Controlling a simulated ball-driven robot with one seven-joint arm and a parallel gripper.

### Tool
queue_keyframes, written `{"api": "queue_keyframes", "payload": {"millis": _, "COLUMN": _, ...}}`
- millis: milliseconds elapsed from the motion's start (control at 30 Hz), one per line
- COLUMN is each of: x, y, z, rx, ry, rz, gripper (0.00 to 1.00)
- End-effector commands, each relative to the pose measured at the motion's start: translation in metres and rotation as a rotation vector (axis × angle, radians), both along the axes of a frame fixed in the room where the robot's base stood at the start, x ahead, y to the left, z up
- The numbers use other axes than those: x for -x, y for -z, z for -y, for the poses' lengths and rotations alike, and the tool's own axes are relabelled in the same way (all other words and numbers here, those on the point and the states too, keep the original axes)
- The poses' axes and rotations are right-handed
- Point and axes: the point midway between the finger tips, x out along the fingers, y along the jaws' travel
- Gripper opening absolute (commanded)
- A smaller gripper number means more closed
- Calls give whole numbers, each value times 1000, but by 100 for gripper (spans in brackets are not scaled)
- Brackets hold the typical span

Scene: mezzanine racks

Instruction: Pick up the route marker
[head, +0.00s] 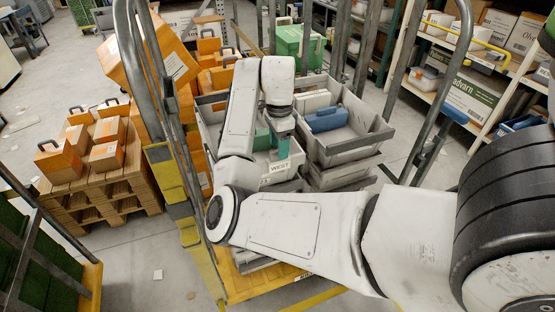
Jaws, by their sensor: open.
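My arm reaches over a grey crate (232,152) in the middle of the head view. My gripper (282,134) points down into this crate, and its fingers are small and hard to make out. A teal piece (283,149) shows directly below the gripper, above a white label reading "WEST" (279,167). It may be the route marker, but I cannot tell for sure. My gripper is open, and I cannot tell whether it touches the teal piece. My forearm hides part of the crate.
A second grey crate (352,151) holds a blue case (326,119) and pale boxes. Metal posts (440,85) and a yellow-edged frame stand close around my arm. Orange boxes lie on a wooden pallet (128,190) at left. Bare floor lies at lower left.

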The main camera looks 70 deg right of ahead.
Motion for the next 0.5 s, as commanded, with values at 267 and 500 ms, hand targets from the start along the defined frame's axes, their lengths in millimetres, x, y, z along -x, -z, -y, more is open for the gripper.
{"api": "queue_keyframes", "payload": {"millis": 267, "x": 3, "y": 34, "z": 0, "rx": -3, "ry": -1, "rz": -4, "gripper": 56}}
{"api": "queue_keyframes", "payload": {"millis": 500, "x": 2, "y": 52, "z": 0, "rx": -2, "ry": -1, "rz": -1, "gripper": 56}}
